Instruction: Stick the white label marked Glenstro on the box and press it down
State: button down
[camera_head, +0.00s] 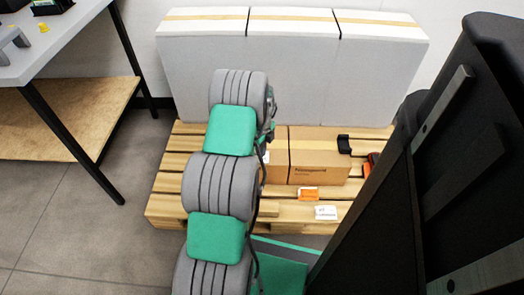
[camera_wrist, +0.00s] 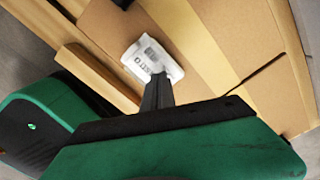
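The brown cardboard box (camera_head: 318,164) sits on a wooden pallet, its left part hidden behind my arm in the head view. It fills much of the wrist view (camera_wrist: 205,45). A white label (camera_wrist: 152,58) with dark print, only partly legible, is at the tips of my gripper (camera_wrist: 158,88). The fingers are close together and appear shut on the label's edge. The label lies over the box's cardboard face; I cannot tell whether it touches it. In the head view my gripper is hidden behind my arm.
An orange label (camera_head: 308,194) and another white label (camera_head: 326,212) are at the pallet's front (camera_head: 165,200). A black object (camera_head: 344,144) sits at the box's right end. Large grey boxes (camera_head: 290,75) stand behind. A table (camera_head: 60,40) is at left.

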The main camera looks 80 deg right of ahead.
jog(key=shift+f+b, duration=0.35)
jog(key=shift+f, duration=0.25)
dwell(0.4)
dwell(0.3)
jog(key=shift+r+p, duration=2.05)
jog(key=shift+r, duration=0.95)
